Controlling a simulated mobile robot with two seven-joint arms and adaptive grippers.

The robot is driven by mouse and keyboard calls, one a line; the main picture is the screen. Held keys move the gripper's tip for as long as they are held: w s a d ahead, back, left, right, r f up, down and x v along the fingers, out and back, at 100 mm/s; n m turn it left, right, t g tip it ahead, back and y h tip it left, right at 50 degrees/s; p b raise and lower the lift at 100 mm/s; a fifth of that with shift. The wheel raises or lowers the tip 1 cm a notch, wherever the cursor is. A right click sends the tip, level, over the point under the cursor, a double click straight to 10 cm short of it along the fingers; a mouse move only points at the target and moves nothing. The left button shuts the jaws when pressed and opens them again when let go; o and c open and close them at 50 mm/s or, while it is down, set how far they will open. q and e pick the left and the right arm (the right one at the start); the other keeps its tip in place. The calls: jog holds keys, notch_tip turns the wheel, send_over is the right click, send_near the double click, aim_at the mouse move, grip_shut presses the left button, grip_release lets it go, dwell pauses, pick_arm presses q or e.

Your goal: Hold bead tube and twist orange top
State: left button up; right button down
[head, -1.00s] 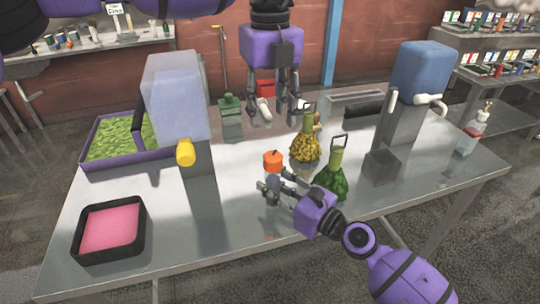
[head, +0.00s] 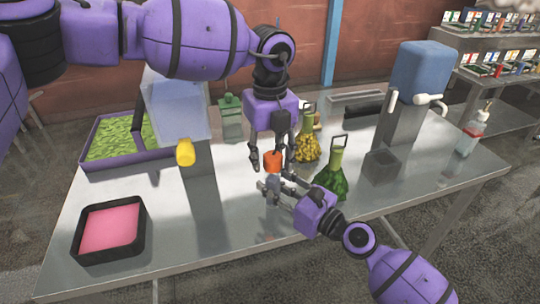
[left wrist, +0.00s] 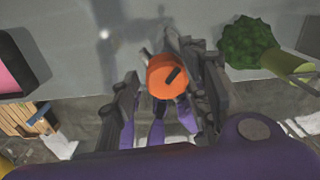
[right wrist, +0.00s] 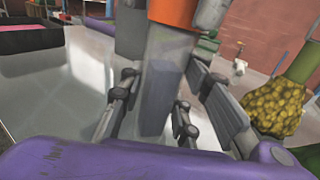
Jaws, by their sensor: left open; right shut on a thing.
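The bead tube (right wrist: 165,75) is a clear, greyish tube standing upright between the fingers of my right gripper (head: 272,187), which is shut on it. Its orange top (head: 272,161) sits on the upper end. In the left wrist view the orange top (left wrist: 167,76) is seen from above, with a dark mark on it. My left gripper (head: 271,167) points down from above, open, with its fingers on either side of the orange top. I cannot tell whether they touch it. The tube's lower end is partly hidden by the right fingers.
A green-bead flask (head: 332,182) and a yellow-bead flask (head: 307,148) stand close on the right. A dispenser with a yellow knob (head: 185,153) stands left, a blue-topped dispenser (head: 420,68) right. A pink tray (head: 110,259) lies front left. The front middle table is clear.

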aim_at(269, 156)
pick_arm(q)
jog(key=shift+c, duration=0.4)
jog(key=c, duration=1)
jog(key=shift+o, duration=0.2)
jog(key=shift+a+m, duration=0.1)
jog(key=shift+m, duration=0.6)
pick_arm(e)
jog(key=shift+w+d+f, duration=0.1)
jog(key=shift+d, duration=0.05)
pick_arm(q)
jog(key=o, duration=1)
jog(key=shift+o, duration=0.2)
jog(key=shift+r, duration=0.15)
notch_tip(269, 156, up, 12)
